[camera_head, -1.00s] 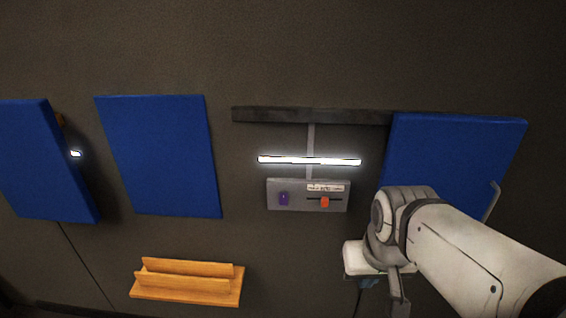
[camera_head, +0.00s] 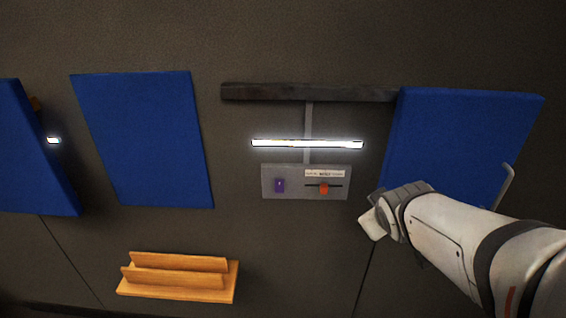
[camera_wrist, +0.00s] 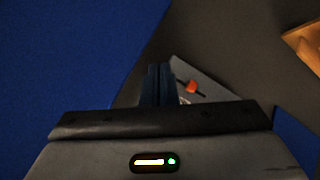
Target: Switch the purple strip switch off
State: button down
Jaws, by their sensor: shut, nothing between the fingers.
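The purple strip switch (camera_head: 280,185) sits on the left side of a grey control panel (camera_head: 309,192) on the dark wall. The white light strip (camera_head: 307,144) above the panel is lit. An orange slider (camera_head: 323,188) is on the panel's right side and also shows in the wrist view (camera_wrist: 191,87). In the wrist view my gripper (camera_wrist: 158,70) is shut and empty, its fingers beside the panel's edge in the picture. The purple switch is not visible in the wrist view. In the head view the arm is right of the panel and the fingertips are hidden.
Blue panels (camera_head: 143,140) hang left and right of the control panel; the right one (camera_head: 462,135) is close to my arm. A dark beam (camera_head: 308,92) runs above the light. A wooden ledge (camera_head: 180,280) is at the lower left. The wall below the control panel is clear.

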jog(key=w+a+f+n+t+y+b, duration=0.35)
jog(key=w+n+b, duration=0.2)
jog(key=n, duration=0.35)
jog(key=s+a+f+n+y+b, duration=0.2)
jog(key=a+n+y+b, duration=0.2)
jog(key=a+n+y, duration=0.5)
jog(key=shift+s+a+f+n+y, duration=0.2)
jog(key=shift+n+y, duration=0.25)
jog(key=shift+n, duration=0.15)
jog(key=shift+w+a, duration=0.1)
jog(key=b, duration=0.1)
send_near(275, 190)
jog(key=s+a+x, duration=0.1)
jog(key=x, duration=0.4)
jog(key=shift+w+d, duration=0.25)
jog(key=shift+w, duration=0.55)
